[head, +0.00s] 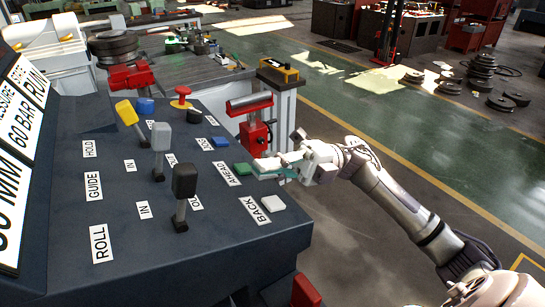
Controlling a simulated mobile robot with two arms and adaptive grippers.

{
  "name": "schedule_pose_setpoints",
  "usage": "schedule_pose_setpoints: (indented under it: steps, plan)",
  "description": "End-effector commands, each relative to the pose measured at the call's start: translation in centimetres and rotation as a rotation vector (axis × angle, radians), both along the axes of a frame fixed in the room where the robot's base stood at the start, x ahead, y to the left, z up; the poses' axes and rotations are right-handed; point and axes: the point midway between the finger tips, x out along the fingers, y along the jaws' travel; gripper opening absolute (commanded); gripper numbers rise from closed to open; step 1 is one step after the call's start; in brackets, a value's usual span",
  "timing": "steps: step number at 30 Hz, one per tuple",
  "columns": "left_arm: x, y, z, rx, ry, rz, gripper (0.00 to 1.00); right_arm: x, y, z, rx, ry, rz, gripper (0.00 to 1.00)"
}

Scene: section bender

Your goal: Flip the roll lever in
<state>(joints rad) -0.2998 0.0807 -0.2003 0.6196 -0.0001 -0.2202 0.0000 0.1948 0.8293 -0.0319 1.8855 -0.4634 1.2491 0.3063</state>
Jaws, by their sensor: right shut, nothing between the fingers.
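The roll lever (184,182) has a black block handle on a short metal stem. It stands nearest on the sloping dark control panel, in the row of the ROLL label (101,243). It looks close to upright, leaning slightly right. An IN label (143,210) lies to its left, and a partly hidden OUT label (196,203) to its right. My right gripper (262,170) is shut and empty at the panel's right edge, near the green button and AHEAD label, well apart from the lever. My left gripper is not in view.
A grey lever (161,137) and a yellow lever (127,113) stand beyond the roll lever. A red mushroom button (181,93), a blue button (220,142), a green button (243,168) and a white button (273,203) sit on the panel. A red roller stand (251,120) stands behind.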

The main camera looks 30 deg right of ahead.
Motion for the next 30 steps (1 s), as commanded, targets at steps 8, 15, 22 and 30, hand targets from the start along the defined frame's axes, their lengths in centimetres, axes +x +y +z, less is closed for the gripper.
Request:
schedule_pose_setpoints:
  steps: [8,15,22,30]
  plan:
    - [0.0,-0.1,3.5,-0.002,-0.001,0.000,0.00,-0.3,5.7,2.4,0.003,-0.002,0.003,0.00]
    - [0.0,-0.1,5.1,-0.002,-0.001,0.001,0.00,-0.3,8.6,3.0,0.002,0.001,-0.001,0.00]
    - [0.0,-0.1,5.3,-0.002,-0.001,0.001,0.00,-0.3,9.2,2.9,0.000,0.001,-0.001,0.00]
    - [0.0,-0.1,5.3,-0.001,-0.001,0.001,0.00,-0.3,9.2,2.9,-0.002,0.000,-0.001,0.00]
